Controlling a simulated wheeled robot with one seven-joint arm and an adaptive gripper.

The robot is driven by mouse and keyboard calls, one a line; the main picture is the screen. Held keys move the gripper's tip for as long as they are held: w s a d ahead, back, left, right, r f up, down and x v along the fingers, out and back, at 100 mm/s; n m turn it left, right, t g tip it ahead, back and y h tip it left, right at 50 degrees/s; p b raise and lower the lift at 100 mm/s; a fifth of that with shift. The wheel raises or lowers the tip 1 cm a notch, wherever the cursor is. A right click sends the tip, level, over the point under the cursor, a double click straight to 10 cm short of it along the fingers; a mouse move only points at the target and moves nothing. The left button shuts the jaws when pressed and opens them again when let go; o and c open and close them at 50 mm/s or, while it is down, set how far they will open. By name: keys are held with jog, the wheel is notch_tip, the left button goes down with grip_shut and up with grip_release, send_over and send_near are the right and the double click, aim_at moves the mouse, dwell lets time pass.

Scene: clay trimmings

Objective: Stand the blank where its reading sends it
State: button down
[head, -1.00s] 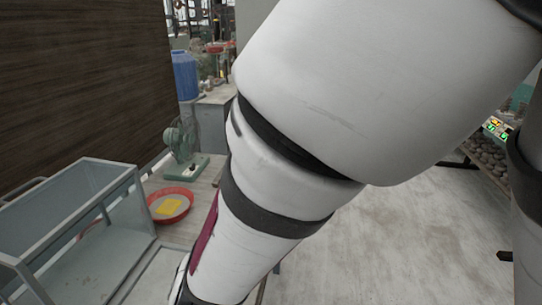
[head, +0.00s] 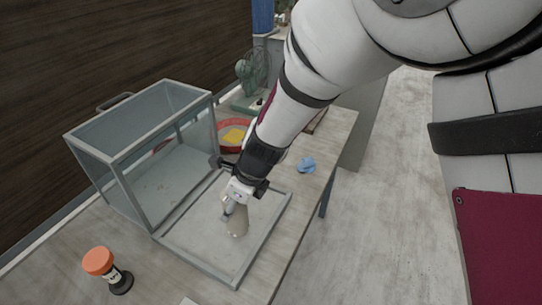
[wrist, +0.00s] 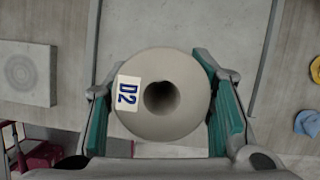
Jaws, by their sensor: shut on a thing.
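The blank (head: 238,226) is a pale grey clay piece. In the wrist view, the blank (wrist: 185,117) is round with a dark central hole and a white tag reading "D2" in blue. My gripper (head: 231,207) is shut on it, with a teal-padded finger on each side in the wrist view (wrist: 162,108). It is over the lowered glass panel (head: 235,275) in front of the glass case (head: 135,150). I cannot tell whether the blank touches the panel. The case is open at the front and looks empty.
A red basin (head: 222,149) with a yellow sponge (head: 234,136) stands behind my gripper. A blue cloth (head: 306,165) lies near the table's right edge. A ringed grey square (wrist: 28,73) shows in the wrist view. A green fan (head: 248,70) stands behind.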

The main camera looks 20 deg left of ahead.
jog(key=shift+w+a+f, duration=0.25)
jog(key=shift+w+f, duration=0.05)
jog(key=shift+w, duration=0.1)
jog(key=shift+f, duration=1.45)
jog(key=shift+f, duration=0.15)
jog(key=c, duration=0.7)
grip_release()
jog(key=shift+c, duration=0.2)
jog(key=shift+d+r, duration=0.1)
jog(key=shift+r, duration=0.3)
jog(key=v, duration=1.1)
jog(key=shift+d+r+p, duration=0.15)
jog(key=shift+d+p, duration=0.05)
jog(key=shift+p, duration=0.25)
